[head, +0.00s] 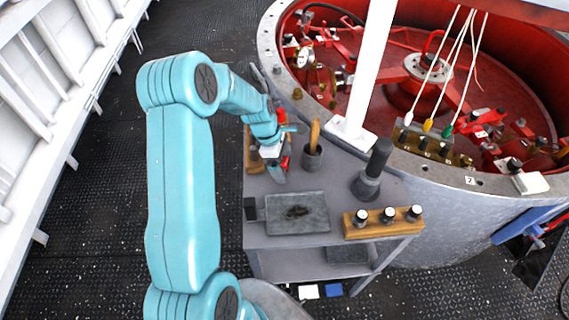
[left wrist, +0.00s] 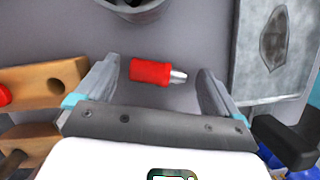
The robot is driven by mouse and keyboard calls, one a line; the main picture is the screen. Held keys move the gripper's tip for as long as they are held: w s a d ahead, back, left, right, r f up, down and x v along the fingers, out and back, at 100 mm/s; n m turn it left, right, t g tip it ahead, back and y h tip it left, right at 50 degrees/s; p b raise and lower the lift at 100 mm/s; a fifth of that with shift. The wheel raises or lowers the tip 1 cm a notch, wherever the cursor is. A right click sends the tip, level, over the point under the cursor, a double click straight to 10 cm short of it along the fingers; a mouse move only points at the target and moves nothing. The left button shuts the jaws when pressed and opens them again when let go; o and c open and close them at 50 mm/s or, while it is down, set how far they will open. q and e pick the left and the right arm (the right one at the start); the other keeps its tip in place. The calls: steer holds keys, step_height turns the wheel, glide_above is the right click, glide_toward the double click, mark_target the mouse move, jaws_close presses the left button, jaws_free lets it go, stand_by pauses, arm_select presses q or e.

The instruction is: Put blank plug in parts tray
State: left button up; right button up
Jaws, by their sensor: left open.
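A red plug with a bare metal tip, which I take as the blank plug (left wrist: 150,71), lies on its side on the grey bench top. In the left wrist view it is between the two spread fingers of my left gripper (left wrist: 157,88), with a gap on both sides. In the head view my left gripper (head: 284,154) is low over the bench's left part, and the red plug (head: 285,163) partly shows beside it. The flat grey parts tray (head: 316,223) lies nearer, with a dark patch in its middle; its edge shows at right in the wrist view (left wrist: 252,77). My right gripper is out of view.
A wooden rack (left wrist: 35,84) holding a red piece is left of the plug. A grey cup with a wooden handle (head: 313,158), a dark cylinder tool (head: 372,175) and a wooden block with black-topped pieces (head: 384,222) stand on the bench. A large red-lined drum (head: 450,205) adjoins it.

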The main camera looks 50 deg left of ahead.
mark_target(282, 164)
arm_select(q)
steer(key=c, duration=1.2)
steer(key=shift+a+r, duration=0.1)
steer(key=shift+w+r, duration=0.1)
steer(key=shift+r, duration=0.2)
step_height(282, 164, up, 19)
steer(key=shift+r+b, duration=0.1)
steer(key=shift+b, duration=0.35)
steer(key=shift+s, duration=0.2)
